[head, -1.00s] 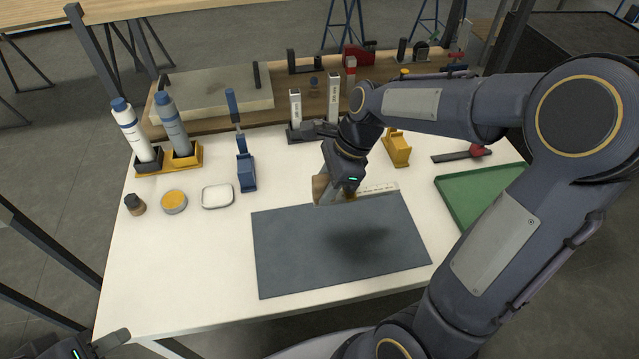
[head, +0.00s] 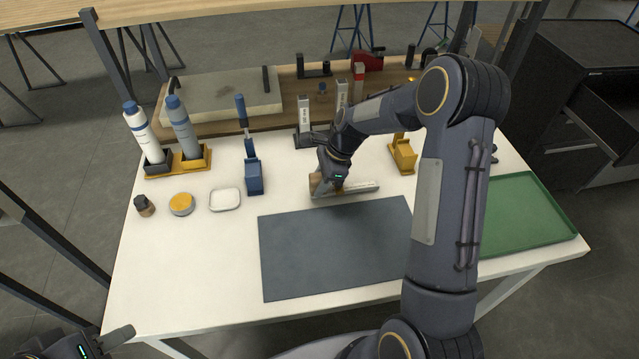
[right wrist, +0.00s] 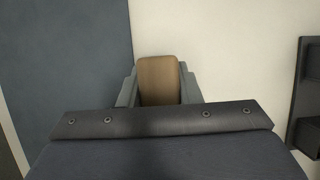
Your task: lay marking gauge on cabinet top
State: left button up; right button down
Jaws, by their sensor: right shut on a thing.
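My right gripper (head: 328,184) is shut on the wooden block of what looks like the marking gauge (head: 318,186), over the white table near the back edge of the dark mat. A pale grey bar extends right from the block. In the right wrist view, the brown block (right wrist: 158,80) sits between the two fingers. The black cabinet (head: 590,48) stands at the right beyond the table, its top bare where visible and a drawer pulled open below. My left gripper (head: 108,343) is partly in view at the bottom left; its opening cannot be told.
A green tray (head: 530,225) lies at the table's right, partly behind my right arm. A yellow block (head: 403,155) and upright grey pieces stand behind the gripper. Bottles, small tins and a blue tool (head: 254,178) occupy the left. The dark mat (head: 330,250) is bare.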

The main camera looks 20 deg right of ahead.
jog(key=shift+f, duration=0.45)
jog(key=shift+f, duration=0.15)
jog(key=c, duration=1)
grip_release()
jog(key=shift+c, duration=0.2)
